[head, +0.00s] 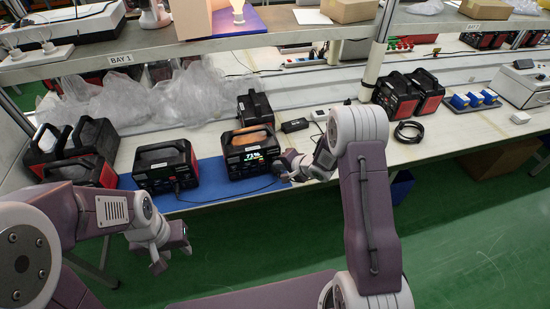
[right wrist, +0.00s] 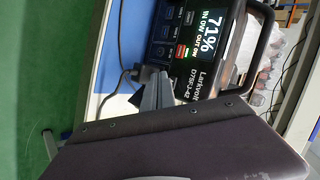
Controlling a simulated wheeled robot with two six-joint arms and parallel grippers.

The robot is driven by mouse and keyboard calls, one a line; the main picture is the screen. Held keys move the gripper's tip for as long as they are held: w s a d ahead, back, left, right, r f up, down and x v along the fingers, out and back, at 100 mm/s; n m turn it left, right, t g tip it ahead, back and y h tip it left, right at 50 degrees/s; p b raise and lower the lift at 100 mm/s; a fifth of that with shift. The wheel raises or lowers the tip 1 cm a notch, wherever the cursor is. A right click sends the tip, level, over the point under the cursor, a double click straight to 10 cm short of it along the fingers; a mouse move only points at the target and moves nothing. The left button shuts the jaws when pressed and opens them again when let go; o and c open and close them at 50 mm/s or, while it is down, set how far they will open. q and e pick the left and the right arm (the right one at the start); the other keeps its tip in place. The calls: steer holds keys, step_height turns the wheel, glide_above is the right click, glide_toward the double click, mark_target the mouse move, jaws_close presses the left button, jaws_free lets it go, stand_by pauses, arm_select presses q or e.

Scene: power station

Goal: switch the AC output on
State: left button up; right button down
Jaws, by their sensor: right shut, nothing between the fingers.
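A black and red power station (head: 249,160) with a lit display stands on the blue mat. My right gripper (head: 281,172) is shut and empty at the station's lower right front. In the right wrist view its grey fingers (right wrist: 157,88) are close to the front panel; contact cannot be told. My left gripper (head: 173,262) is open and empty in front of the table.
Another power station (head: 166,168) with a cable stands to the left, and one more (head: 255,107) behind. A black adapter (head: 295,125) and coiled cable (head: 408,132) lie to the right. A shelf (head: 265,37) runs above.

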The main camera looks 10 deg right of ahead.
steer(key=shift+w, duration=0.15)
steer(key=shift+w+p, duration=0.35)
steer(key=shift+p, duration=0.15)
stand_by(0.5)
steer(key=shift+s, duration=0.85)
steer(key=s, duration=0.6)
steer(key=shift+d+p, duration=0.25)
steer(key=shift+p, duration=0.05)
